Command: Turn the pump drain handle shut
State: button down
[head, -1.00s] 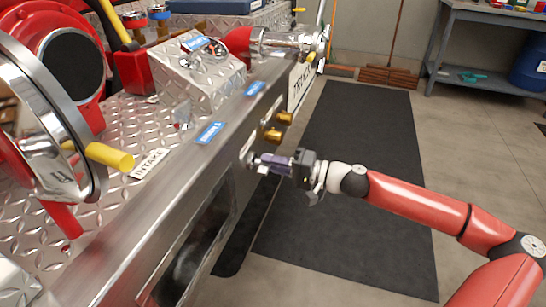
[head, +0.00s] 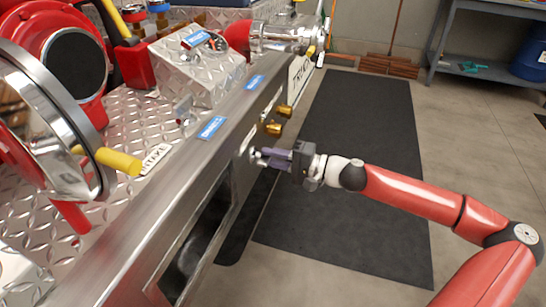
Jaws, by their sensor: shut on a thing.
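The pump drain handle (head: 259,158) is a small metal piece on the front face of the steel bumper, below the brass fittings. My gripper (head: 270,160) reaches it from the right, with its purple fingers shut on the handle's outer end. The fingers cover most of the handle, so its exact angle is hard to tell. A pale round plate (head: 252,150) shows on the panel behind it.
Two brass fittings (head: 274,129) stick out just above my gripper. The bumper (head: 160,222) has a dark opening (head: 203,235) below left. A yellow-handled intake valve (head: 119,161) is at left. A black mat (head: 350,190) lies on open floor; a workbench (head: 480,20) stands behind.

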jog(key=c, duration=1.5)
grip_release()
jog(key=v, duration=0.8)
jog(key=shift+a, duration=0.1)
